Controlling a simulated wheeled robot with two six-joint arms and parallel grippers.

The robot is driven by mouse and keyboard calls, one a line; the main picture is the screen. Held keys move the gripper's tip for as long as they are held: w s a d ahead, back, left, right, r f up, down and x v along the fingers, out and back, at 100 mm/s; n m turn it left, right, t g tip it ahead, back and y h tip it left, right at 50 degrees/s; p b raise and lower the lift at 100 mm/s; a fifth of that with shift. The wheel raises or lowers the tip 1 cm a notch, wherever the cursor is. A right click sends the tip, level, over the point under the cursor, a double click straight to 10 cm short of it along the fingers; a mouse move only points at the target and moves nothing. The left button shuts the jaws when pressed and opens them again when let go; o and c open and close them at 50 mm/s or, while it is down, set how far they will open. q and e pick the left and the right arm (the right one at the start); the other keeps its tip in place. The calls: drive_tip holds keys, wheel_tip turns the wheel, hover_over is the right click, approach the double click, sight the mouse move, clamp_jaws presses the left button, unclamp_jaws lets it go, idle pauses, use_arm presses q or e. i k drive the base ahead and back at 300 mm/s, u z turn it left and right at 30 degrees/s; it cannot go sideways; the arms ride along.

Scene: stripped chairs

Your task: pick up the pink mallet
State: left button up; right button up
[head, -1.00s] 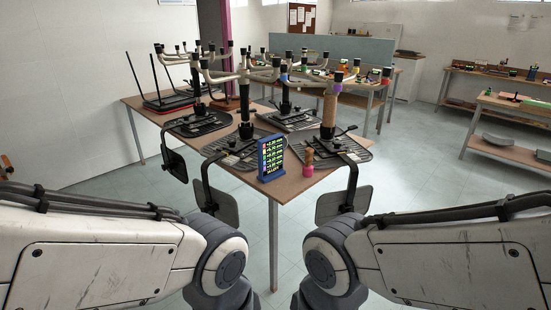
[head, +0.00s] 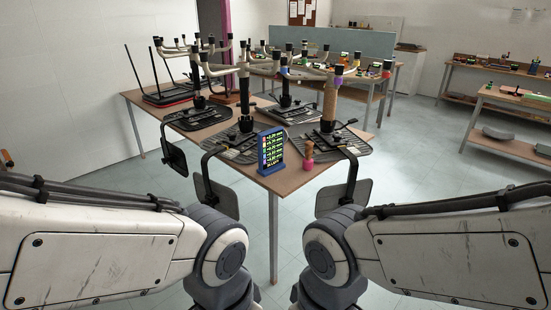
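The pink mallet (head: 308,164) stands upright near the front right part of the wooden table's edge (head: 290,184), pink end down and wooden handle up. It is just right of a blue-framed sign (head: 271,151) with coloured rows. Only the upper links of my two arms show, at the bottom left and bottom right. Neither gripper is in view, and nothing of mine touches the mallet.
Upside-down stripped chairs crowd the table, their legs pointing up (head: 331,98). Dark flat pads (head: 357,195) hang past the front edge. A blue-grey partition (head: 333,42) and more workbenches (head: 515,102) stand behind. The floor at right is clear.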

sight(308, 162)
drive_tip(key=z, duration=0.05)
drive_tip(key=k, duration=0.45)
drive_tip(key=u, duration=0.9)
drive_tip(key=i, duration=2.05)
drive_tip(key=z, duration=1.05)
drive_tip(key=i, duration=0.35)
drive_tip(key=z, duration=0.15)
